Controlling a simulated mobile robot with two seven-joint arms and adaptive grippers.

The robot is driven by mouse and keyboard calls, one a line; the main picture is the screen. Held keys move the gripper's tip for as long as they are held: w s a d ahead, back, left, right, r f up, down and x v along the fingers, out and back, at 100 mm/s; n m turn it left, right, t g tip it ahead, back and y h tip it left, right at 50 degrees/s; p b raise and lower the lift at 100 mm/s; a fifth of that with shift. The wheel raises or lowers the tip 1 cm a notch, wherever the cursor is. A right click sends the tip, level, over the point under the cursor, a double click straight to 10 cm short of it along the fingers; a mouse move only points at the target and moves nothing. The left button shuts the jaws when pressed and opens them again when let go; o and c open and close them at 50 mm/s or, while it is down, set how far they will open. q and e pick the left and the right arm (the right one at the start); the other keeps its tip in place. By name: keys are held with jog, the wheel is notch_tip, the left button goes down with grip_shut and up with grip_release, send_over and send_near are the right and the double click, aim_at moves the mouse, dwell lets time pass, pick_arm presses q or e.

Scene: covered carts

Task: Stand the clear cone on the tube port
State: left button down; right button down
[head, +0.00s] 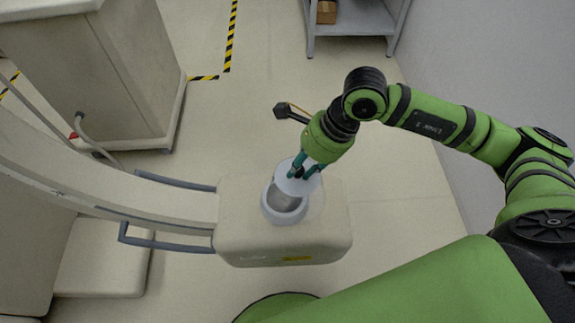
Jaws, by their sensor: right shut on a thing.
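The tube port (269,212) is a pale round collar on top of the beige tube housing (330,235). My right gripper (302,173) comes down from the upper right with its teal fingers over the port. It is shut on the clear cone (297,187), which shows as a pale disc and a faint see-through body overlapping the port's far right side. The cone looks tilted and offset to the right. I cannot tell whether its lower rim touches the port. The fingers hide part of the cone. My left gripper is not in view.
The curved beige arm (110,190) with grey handrails (165,244) runs left from the housing. A covered cart (100,75) stands at the upper left, and a grey shelf (350,20) with a cardboard box (326,12) at the top. Open floor lies between them.

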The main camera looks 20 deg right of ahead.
aim_at(291, 162)
jog(key=w+f, duration=0.1)
jog(key=w+a+f, duration=0.1)
jog(key=w, duration=0.1)
jog(key=w+f, duration=0.1)
jog(key=shift+w+a+p, duration=0.2)
jog(key=shift+a+p, duration=0.15)
notch_tip(291, 162, down, 3)
jog(key=shift+f+p, duration=0.1)
jog(key=shift+p, duration=0.35)
jog(key=shift+f, duration=0.35)
jog(key=shift+f, duration=0.15)
jog(key=c, duration=1)
grip_release()
